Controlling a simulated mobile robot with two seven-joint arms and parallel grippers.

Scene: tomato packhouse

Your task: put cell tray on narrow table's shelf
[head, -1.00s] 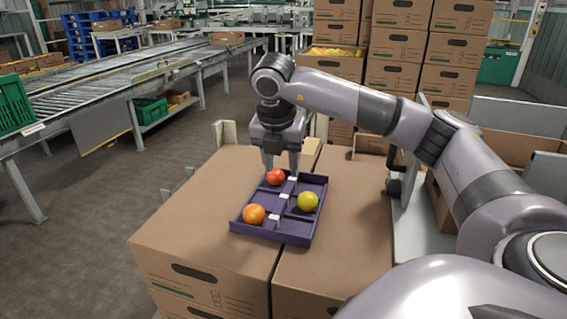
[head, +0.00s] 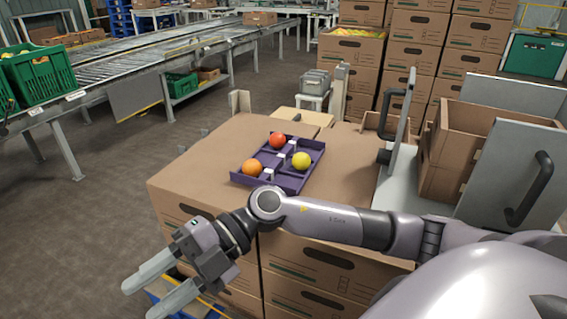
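The purple cell tray (head: 292,186) lies flat on top of the cardboard boxes. It holds a red tomato (head: 277,140), an orange tomato (head: 252,168) and a yellow tomato (head: 301,161) in separate cells; other cells look empty. My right gripper (head: 138,301) comes in from the right across the front of the boxes. It is low at the left front, apart from the tray, with its two fingers spread and nothing between them. My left gripper is out of view. I cannot make out the narrow table's shelf for certain.
A small white stand (head: 313,99) with grey bins is behind the boxes. Open cartons (head: 470,150) and grey panels with dark handles are at right. A roller conveyor (head: 130,72) with green crates (head: 40,76) runs along the left. The floor (head: 110,200) between is clear.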

